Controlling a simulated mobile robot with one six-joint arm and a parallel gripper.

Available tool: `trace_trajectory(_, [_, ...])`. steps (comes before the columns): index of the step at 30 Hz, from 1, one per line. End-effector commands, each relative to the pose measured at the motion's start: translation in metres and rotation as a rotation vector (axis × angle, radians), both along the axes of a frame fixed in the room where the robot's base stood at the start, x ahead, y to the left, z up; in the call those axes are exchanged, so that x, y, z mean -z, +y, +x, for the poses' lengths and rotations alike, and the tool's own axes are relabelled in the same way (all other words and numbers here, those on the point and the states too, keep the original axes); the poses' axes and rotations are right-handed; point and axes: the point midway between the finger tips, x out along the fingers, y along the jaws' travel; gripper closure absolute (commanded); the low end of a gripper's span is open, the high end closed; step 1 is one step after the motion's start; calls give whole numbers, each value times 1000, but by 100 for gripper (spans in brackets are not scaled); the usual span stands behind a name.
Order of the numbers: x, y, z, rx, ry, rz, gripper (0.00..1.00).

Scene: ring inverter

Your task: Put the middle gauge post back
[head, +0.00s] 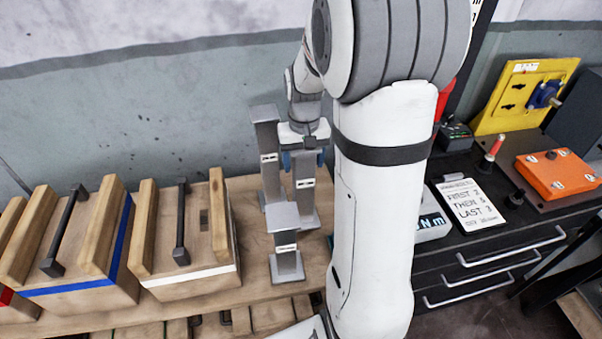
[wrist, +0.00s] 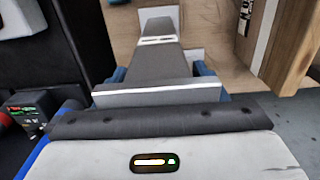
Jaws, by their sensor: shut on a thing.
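Three grey gauge posts with square bases and white labels show in the head view. The tallest post (head: 268,150) is at the back left and the shortest post (head: 286,250) is at the front. The middle gauge post (head: 305,190) is between them, slightly right, and looks upright. My gripper (head: 303,158) is shut on its upper part with blue fingertips on either side. In the wrist view, the middle post (wrist: 158,60) runs away between my blue fingertips (wrist: 160,72). Its base appears close to the wooden bench; I cannot tell whether it touches.
Wooden crates (head: 190,260) with dark handles stand left of the posts on the wooden bench (head: 245,190). My arm hides the bench's right side. Further right are a sign card (head: 469,205), an orange box (head: 556,173) and a yellow panel (head: 515,100) on a dark drawer cabinet.

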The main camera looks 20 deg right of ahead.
Motion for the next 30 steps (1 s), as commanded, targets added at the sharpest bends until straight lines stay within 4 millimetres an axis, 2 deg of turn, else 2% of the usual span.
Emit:
trace_trajectory(8, [34, 1, 0, -3, 3, 1, 100])
trace_trajectory(20, [40, 1, 0, -3, -1, 0, 100])
trace_trajectory(21, [40, 2, 0, -3, 0, 0, 33])
trace_trajectory(28, [39, 2, 0, -4, 1, 0, 14])
trace_trajectory(30, [39, 2, 0, -4, 1, 0, 13])
